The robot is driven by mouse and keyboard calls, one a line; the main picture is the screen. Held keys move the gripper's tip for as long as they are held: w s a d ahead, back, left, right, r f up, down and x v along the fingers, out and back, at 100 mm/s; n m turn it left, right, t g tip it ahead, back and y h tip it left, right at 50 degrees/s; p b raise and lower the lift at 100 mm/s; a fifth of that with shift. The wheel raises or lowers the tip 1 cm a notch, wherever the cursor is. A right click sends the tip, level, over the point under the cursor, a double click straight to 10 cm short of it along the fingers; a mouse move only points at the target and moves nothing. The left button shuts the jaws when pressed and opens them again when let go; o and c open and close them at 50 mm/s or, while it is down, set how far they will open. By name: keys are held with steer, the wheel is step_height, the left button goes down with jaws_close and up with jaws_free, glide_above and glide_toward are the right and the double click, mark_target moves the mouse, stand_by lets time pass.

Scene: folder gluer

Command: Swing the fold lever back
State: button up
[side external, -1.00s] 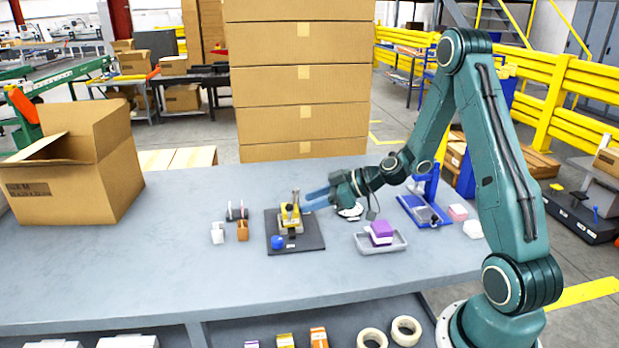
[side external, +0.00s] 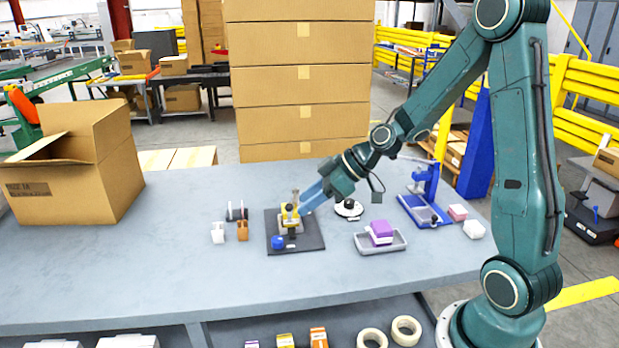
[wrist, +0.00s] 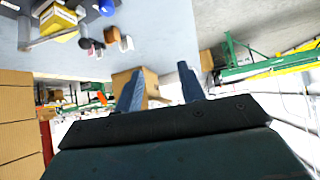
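The folding fixture is a yellow block (side external: 287,216) on a dark base plate (side external: 310,242) on the table. A pale, upright post that looks like the fold lever (side external: 295,197) rises from it. A blue knob (side external: 278,242) sits at the plate's front left. In the wrist view, the yellow block (wrist: 58,18) is at the top left with a long grey bar (wrist: 50,39) beside it. My gripper (side external: 303,206) slants down-left, its blue fingers just right of the post; contact cannot be told. In the wrist view, its fingers (wrist: 158,85) are spread with nothing between them.
A grey tray (side external: 397,246) with a purple block (side external: 381,229) and a blue press (side external: 428,200) stand to the right. Small white and orange parts (side external: 242,231) lie left of the fixture. An open carton (side external: 75,180) is far left. The table front is clear.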

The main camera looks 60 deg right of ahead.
steer(key=s+a+r+g+h, duration=0.1)
steer(key=s+a+r, duration=0.1)
steer(key=s+r, duration=0.1)
steer(key=s+a+r+m+g+h, duration=0.1)
steer(key=s+a+r, duration=0.1)
steer(key=s, duration=0.3)
steer(key=shift+s+a+r+h, duration=0.25)
steer(key=shift+s+r+h, duration=0.1)
steer(key=shift+r, duration=0.3)
steer(key=c, duration=0.6)
steer(key=shift+w+d+r, duration=0.1)
steer(key=shift+w+d, duration=0.05)
steer(key=shift+w, duration=0.15)
jaws_close()
steer(key=w+d+f, duration=0.1)
steer(key=w+d, duration=0.2)
steer(key=w, duration=0.4)
steer(key=w+d+f+g, duration=0.1)
steer(key=w+d, duration=0.3)
steer(key=w, duration=0.4)
steer(key=w+d+f+g+h, duration=0.1)
steer(key=w+d+f, duration=0.1)
steer(key=w+d, duration=0.2)
steer(key=w, duration=0.3)
steer(key=shift+w+m, duration=0.15)
steer(key=shift+m, duration=0.25)
